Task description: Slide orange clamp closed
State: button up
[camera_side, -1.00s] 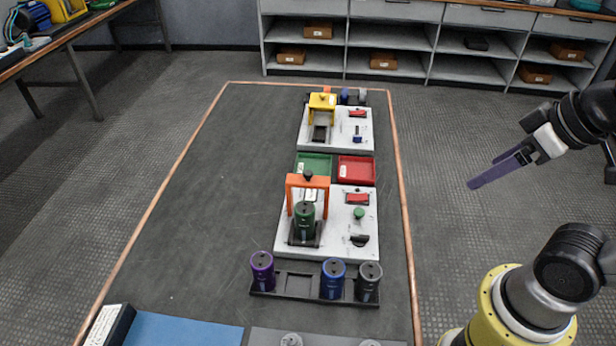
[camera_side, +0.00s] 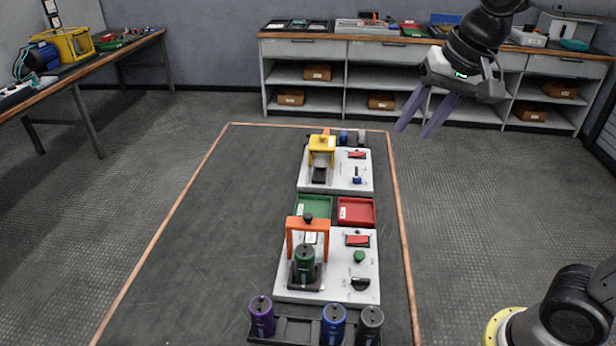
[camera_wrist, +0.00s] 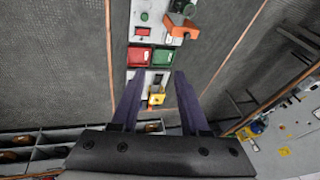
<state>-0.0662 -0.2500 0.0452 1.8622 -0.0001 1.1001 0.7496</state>
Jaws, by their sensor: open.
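The orange clamp (camera_side: 308,224) is an upright arch with a black knob on top, on the nearer white board (camera_side: 345,290). A dark green capacitor (camera_side: 304,262) stands beneath it in a black holder; I cannot tell whether the clamp touches it. In the wrist view the orange clamp (camera_wrist: 181,25) shows at the top, right of centre. My gripper (camera_side: 412,131) is open and empty, high up at the right of the table's far end, well away from the clamp. Its two purple fingers also show spread apart in the wrist view (camera_wrist: 157,77).
A yellow clamp (camera_side: 321,144) stands on the farther white board (camera_side: 347,182). Green (camera_side: 314,207) and red (camera_side: 356,211) trays lie between the boards. Purple (camera_side: 261,315), blue (camera_side: 333,324) and grey (camera_side: 370,325) capacitors stand in front. The table's left side is clear.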

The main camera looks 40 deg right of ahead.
jog(key=w+a+f+m+g, duration=0.1)
jog(key=w+a+f, duration=0.1)
jog(key=w, duration=0.5)
jog(key=g, duration=0.3)
send_over(308, 216)
notch_tip(308, 216, down, 16)
jog(key=shift+w+d+f, duration=0.1)
jog(key=shift+f, duration=4.15)
grip_shut()
